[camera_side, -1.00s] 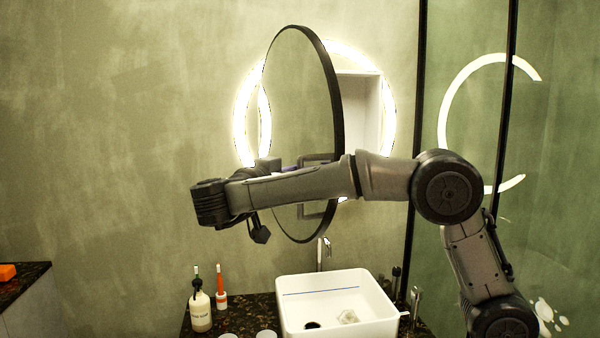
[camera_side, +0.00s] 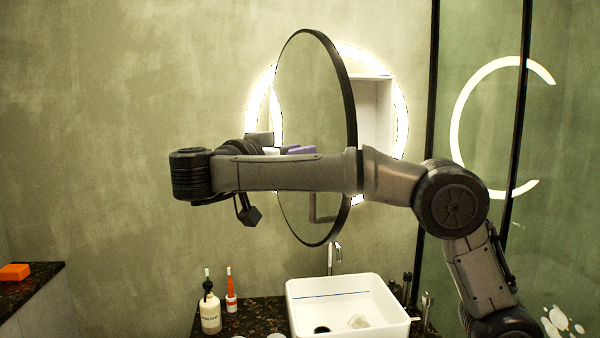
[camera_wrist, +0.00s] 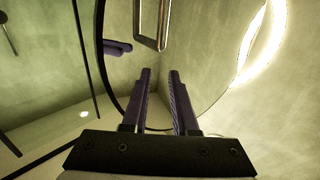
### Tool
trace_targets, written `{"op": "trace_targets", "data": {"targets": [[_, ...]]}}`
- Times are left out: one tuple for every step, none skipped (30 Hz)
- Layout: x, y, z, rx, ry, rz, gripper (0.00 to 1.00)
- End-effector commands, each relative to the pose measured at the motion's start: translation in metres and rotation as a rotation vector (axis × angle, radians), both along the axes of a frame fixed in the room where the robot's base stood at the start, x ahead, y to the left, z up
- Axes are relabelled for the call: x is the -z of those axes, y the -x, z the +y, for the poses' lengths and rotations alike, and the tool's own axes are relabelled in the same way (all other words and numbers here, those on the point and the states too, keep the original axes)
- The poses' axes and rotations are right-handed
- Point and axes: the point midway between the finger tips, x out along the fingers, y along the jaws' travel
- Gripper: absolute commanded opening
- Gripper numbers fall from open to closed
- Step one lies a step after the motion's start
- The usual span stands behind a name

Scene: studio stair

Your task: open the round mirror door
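The round mirror door (camera_side: 320,100) has a black rim and stands swung out from the wall, with the white recess (camera_side: 372,120) showing behind it. A rectangular metal bar handle (camera_side: 314,206) is on its face, partly hidden by my arm; it also shows at the top of the wrist view (camera_wrist: 152,22). My gripper (camera_side: 303,150) is mostly hidden behind my arm, with purple fingers in front of the mirror face. In the wrist view its fingers (camera_wrist: 160,76) are a narrow gap apart, with nothing between them. The handle lies beyond the fingertips, apart from them.
A lit ring (camera_side: 402,115) surrounds the recess. Below are a tap (camera_side: 334,255), a white basin (camera_side: 345,285), a soap bottle (camera_side: 210,312) and a cup with toothbrushes (camera_side: 231,302) on a dark counter. A glass partition (camera_side: 480,120) stands at right. The wall side at left is free.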

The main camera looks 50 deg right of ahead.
Motion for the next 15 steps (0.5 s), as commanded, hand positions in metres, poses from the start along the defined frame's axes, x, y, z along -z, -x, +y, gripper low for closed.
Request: {"op": "trace_targets", "data": {"targets": [[-0.006, 0.000, 0.000, 0.000, -0.001, -0.003, 0.27], [-0.009, 0.000, 0.000, 0.000, -0.001, -0.002, 0.27], [-0.011, 0.000, 0.000, 0.000, 0.000, -0.001, 0.27], [-0.013, 0.000, 0.000, 0.000, 0.001, -0.001, 0.27], [-0.014, 0.000, 0.000, 0.000, 0.001, 0.000, 0.27], [-0.016, 0.000, 0.000, 0.000, 0.000, 0.001, 0.27], [-0.016, 0.000, 0.000, 0.000, 0.000, 0.001, 0.27], [-0.017, 0.000, 0.000, -0.001, 0.000, 0.001, 0.27], [-0.017, 0.000, 0.000, -0.001, 0.000, 0.001, 0.27], [-0.017, 0.000, 0.000, -0.001, 0.000, 0.001, 0.27], [-0.017, 0.000, 0.000, -0.001, 0.000, 0.001, 0.27], [-0.017, 0.000, 0.000, -0.001, 0.000, 0.001, 0.27], [-0.017, 0.000, 0.000, -0.001, 0.000, 0.001, 0.27], [-0.017, 0.000, 0.000, -0.001, 0.000, 0.001, 0.27], [-0.017, 0.000, 0.000, -0.001, 0.000, 0.001, 0.20]]}}
